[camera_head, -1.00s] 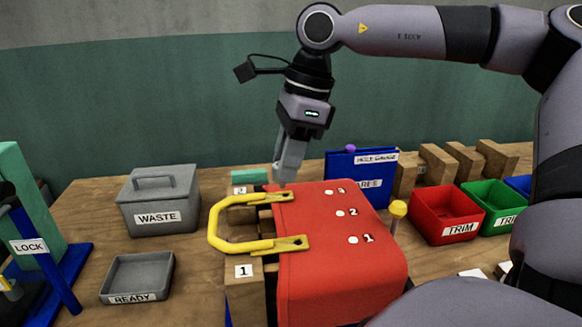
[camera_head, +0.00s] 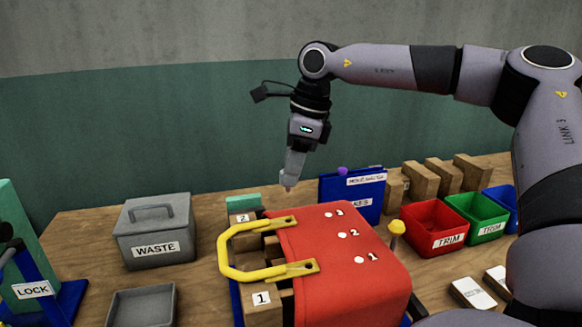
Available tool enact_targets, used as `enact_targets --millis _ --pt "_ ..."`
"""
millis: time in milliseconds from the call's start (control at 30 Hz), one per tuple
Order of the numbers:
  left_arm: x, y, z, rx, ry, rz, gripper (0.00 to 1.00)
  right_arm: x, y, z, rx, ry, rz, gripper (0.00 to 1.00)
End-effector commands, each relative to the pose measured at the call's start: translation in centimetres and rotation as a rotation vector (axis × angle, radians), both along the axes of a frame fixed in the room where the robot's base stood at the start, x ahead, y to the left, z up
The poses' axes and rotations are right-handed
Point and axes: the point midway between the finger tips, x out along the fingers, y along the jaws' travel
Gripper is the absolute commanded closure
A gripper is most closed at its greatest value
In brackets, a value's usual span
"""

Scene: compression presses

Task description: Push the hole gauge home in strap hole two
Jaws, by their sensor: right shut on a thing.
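My right gripper (camera_head: 288,184) points down above the back left edge of the red piece (camera_head: 345,290), clear of it. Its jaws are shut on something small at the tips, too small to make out. White spots marked 1, 2 and 3 run along the red top; spot two (camera_head: 343,235) is the middle one, to the right of and below the gripper in the picture, with nothing standing in it. My left gripper is not in view.
A yellow handle (camera_head: 225,262) juts left from the red piece over numbered wooden blocks (camera_head: 262,309). A yellow-topped peg (camera_head: 397,228) stands at its right. The WASTE box (camera_head: 150,225) and a tray (camera_head: 143,305) are left; red (camera_head: 437,217) and green (camera_head: 478,208) TRIM bins right.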

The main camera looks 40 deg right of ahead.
Motion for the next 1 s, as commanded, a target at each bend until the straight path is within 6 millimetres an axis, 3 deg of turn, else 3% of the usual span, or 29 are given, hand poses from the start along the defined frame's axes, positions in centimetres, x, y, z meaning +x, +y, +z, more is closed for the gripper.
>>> enact_targets --millis 367,1000 --pt "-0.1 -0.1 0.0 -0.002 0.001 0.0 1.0 0.0 0.0 0.0 -0.002 0.0 0.001 1.0" --pt "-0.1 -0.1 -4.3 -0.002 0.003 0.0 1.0 0.0 0.0 -5.4 0.0 0.0 0.001 1.0"
